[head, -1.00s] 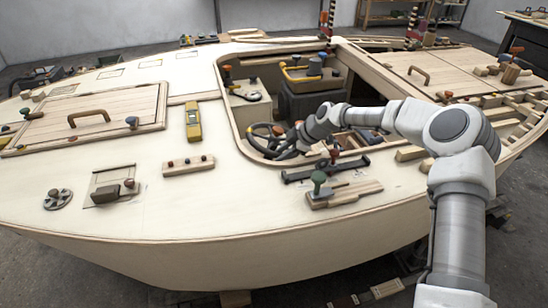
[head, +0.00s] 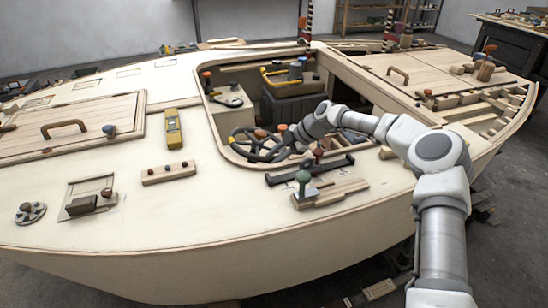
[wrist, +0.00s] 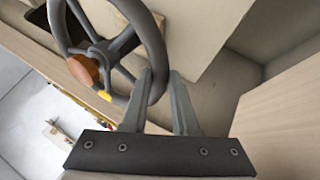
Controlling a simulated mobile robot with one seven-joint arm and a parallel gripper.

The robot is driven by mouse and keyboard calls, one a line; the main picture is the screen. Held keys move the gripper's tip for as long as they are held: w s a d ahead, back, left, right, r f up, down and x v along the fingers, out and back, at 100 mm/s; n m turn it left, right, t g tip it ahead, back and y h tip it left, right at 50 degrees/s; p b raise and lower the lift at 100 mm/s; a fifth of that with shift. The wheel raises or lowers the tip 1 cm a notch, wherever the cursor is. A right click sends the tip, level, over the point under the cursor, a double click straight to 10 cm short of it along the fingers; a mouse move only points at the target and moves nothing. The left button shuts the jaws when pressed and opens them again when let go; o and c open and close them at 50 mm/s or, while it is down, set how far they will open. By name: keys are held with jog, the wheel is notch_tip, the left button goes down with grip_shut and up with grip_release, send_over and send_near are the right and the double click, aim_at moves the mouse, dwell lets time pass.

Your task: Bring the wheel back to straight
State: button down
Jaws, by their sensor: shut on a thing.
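The dark steering wheel (head: 240,153) stands in the cockpit opening of the plywood hull, with spokes and an orange-brown round part near its middle. In the head view the fingers are mostly hidden behind my wrist.
A green-knobbed lever on a wooden block (head: 330,193) and a dark bar (head: 310,171) lie on the deck just in front of the wheel. A yellow tool (head: 173,128) lies to the left. A yellow-rimmed tray (head: 289,75) sits on a dark box behind. The cockpit edge surrounds the wheel closely.

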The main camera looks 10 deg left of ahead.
jog(key=c, duration=1)
grip_release()
jog(key=p+v, duration=0.3)
jog(key=v, duration=1.4)
jog(key=shift+d+r+p, duration=0.1)
jog(key=shift+r+p, duration=0.05)
jog(key=shift+p, duration=0.15)
